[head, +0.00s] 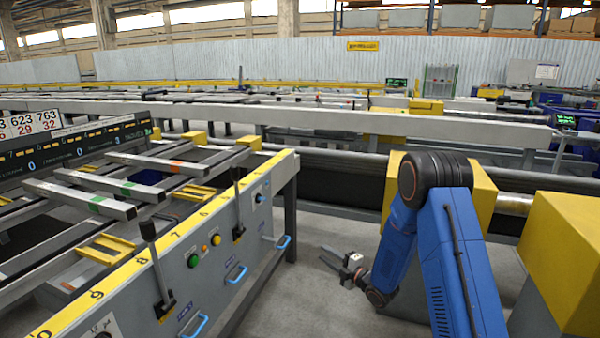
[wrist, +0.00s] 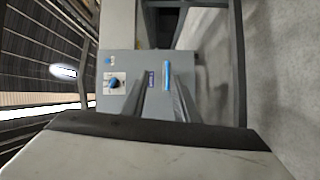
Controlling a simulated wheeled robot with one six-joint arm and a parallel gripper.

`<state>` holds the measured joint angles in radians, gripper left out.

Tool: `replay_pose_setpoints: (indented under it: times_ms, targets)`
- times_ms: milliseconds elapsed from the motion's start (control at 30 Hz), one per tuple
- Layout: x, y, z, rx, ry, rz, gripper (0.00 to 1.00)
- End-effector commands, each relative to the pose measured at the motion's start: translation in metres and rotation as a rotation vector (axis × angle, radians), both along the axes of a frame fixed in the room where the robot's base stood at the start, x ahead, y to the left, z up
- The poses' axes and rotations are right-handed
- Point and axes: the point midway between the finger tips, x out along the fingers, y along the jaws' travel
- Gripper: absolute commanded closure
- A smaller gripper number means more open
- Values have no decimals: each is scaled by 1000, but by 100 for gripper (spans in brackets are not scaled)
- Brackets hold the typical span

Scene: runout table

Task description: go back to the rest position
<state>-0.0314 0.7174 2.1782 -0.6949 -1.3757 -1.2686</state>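My gripper (head: 327,257) is at the end of my blue arm (head: 440,240), low over the grey floor, to the right of the runout table's front panel. It points left toward that panel. In the wrist view the two dark fingers of my gripper (wrist: 165,88) stand apart with a gap between them. Nothing shows held in the gap.
The runout table (head: 225,225) has levers (head: 158,265), buttons and blue handles (head: 284,242) on its front. Grey bars (head: 95,195) lie on top. A yellow block (head: 565,260) stands at the right. The floor (head: 310,300) between table and arm is clear.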

Motion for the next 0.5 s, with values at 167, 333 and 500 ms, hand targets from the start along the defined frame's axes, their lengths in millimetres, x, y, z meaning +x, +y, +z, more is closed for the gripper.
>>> replay_pose_setpoints:
  times_ms: [167,333,500]
  targets:
    - [3,-19,39,-17,102,-87,72]
    - [-2,-40,71,-16,206,-181,72]
    - [-14,-64,102,4,308,-284,72]
